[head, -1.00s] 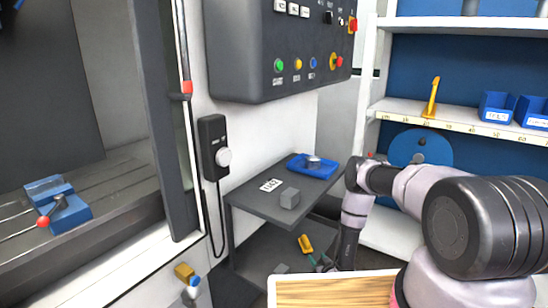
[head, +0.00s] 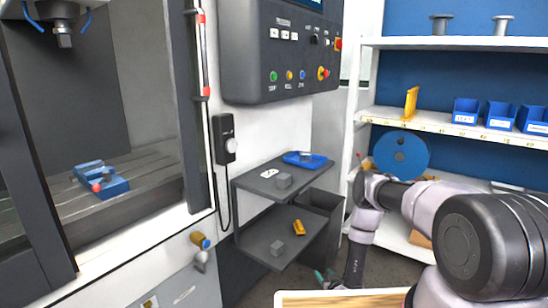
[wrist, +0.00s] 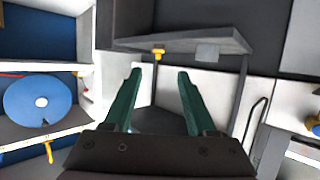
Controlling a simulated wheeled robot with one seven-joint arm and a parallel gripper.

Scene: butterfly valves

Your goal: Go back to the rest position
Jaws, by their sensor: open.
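My gripper (wrist: 160,76) has two dark green fingers, spread apart with nothing between them in the wrist view. In the head view its green fingertips (head: 325,277) show low, near the floor in front of the grey side shelves; my arm hides part of it.
A two-level grey side shelf (head: 245,178) holds a blue tray (head: 305,158), grey blocks and a yellow item (head: 299,228). A dark bin (head: 320,205) stands behind it. A white shelf unit (head: 440,124) with blue bins is at right. A wooden-topped surface (head: 340,299) is below.

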